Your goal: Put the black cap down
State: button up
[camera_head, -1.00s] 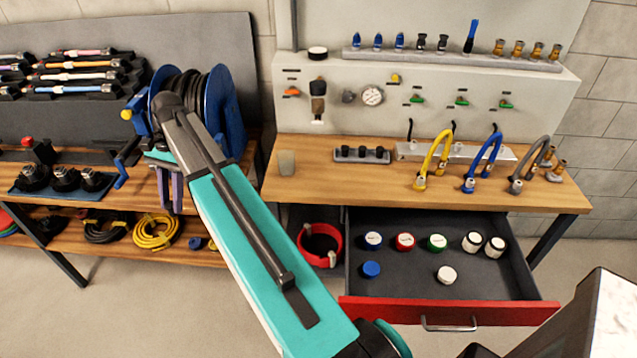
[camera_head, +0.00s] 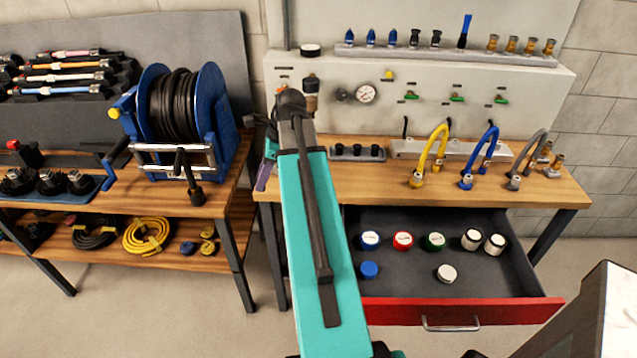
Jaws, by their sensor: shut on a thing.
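My arm reaches up over the left end of the wooden bench (camera_head: 480,188). My gripper (camera_head: 265,178), with purple fingers, is at the left edge of this bench, partly behind my arm. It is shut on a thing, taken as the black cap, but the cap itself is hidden. A small dark rack (camera_head: 345,157) with black caps (camera_head: 357,150) stands on the bench to the right of my arm.
The red-fronted drawer (camera_head: 385,312) is open and holds several coloured caps (camera_head: 403,240). Hoses (camera_head: 432,155) stand at the bench's right. A blue hose reel (camera_head: 215,120) is on the left bench. Bench top in front of the hoses is clear.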

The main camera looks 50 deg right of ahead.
jog(key=s+d+f+m+t+h+b, duration=0.1)
jog(key=s+d+m+h+b, duration=0.1)
jog(key=s+d+m, duration=0.5)
jog(key=s+d, duration=0.4)
jog(key=shift+f+m+h, duration=0.35)
jog(key=shift+m+h, duration=0.05)
jog(key=p, duration=0.3)
send_near(347, 177)
jog(key=shift+w+a+f, duration=0.15)
jog(key=shift+w+f, duration=0.3)
jog(key=shift+w, duration=0.35)
jog(key=shift+f, duration=0.2)
jog(key=shift+f+p, duration=0.65)
jog(key=shift+f, duration=0.95)
